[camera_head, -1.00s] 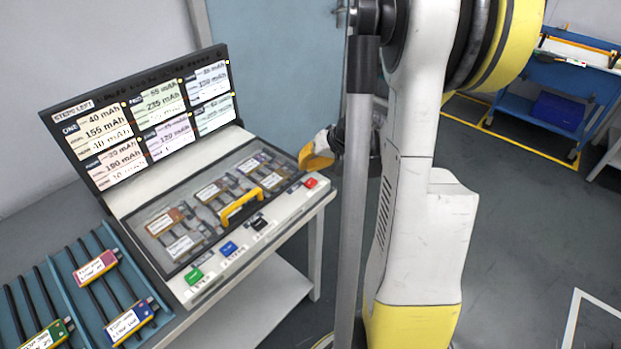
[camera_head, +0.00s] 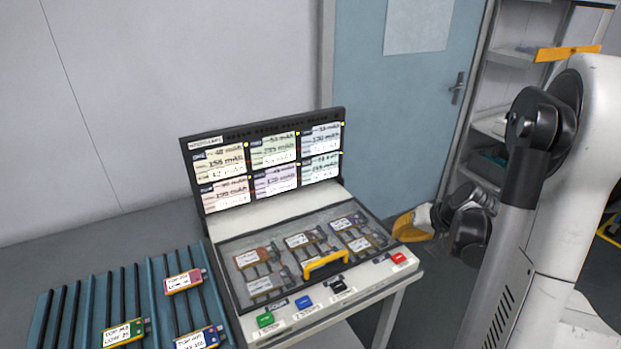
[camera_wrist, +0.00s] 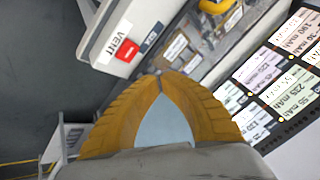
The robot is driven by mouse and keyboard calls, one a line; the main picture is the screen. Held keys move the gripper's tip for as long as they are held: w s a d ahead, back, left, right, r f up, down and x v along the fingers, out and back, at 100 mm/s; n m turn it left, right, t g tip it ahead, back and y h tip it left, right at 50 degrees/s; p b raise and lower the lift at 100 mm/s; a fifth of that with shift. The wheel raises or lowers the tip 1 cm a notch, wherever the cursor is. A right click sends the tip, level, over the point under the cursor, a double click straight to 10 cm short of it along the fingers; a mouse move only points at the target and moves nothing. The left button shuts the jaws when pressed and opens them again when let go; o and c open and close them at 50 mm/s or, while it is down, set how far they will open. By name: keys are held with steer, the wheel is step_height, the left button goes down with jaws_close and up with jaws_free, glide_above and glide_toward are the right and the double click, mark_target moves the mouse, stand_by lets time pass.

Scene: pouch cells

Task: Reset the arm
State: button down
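My gripper (camera_head: 412,224) shows in the head view just right of the tester's front right corner, apart from the buttons. In the wrist view its two yellow fingers (camera_wrist: 160,82) meet at the tips with nothing between them, so it is shut and empty. The tester (camera_head: 222,253) has its clear cover down over several pouch cells, with a yellow handle (camera_head: 326,264) at the front. Its raised panel shows six lit readout cards. The red button (camera_head: 399,258) beside a VENT label also shows in the wrist view (camera_wrist: 125,55).
A blue slotted rack (camera_head: 156,290) with several labelled cells stands left of the tester. Green (camera_head: 265,319), blue (camera_head: 303,302) and black buttons line the tester's front edge. A blue door (camera_head: 395,100) and shelves (camera_head: 490,125) stand behind.

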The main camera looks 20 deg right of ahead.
steer(key=shift+w+a+r, duration=0.1)
steer(key=shift+a+r, duration=0.1)
steer(key=shift+a, duration=0.1)
steer(key=s+a+r+n, duration=0.1)
steer(key=a+r, duration=0.3)
steer(key=a, duration=0.3)
steer(key=s+a+r+n, duration=0.1)
steer(key=a+r+n, duration=0.15)
steer(key=a, duration=0.45)
steer(key=s+a+r+n+h, duration=0.1)
steer(key=s+a+r+n, duration=0.2)
steer(key=s+a, duration=0.8)
steer(key=a+r, duration=0.2)
steer(key=a, duration=0.1)
steer(key=shift+a, duration=0.1)
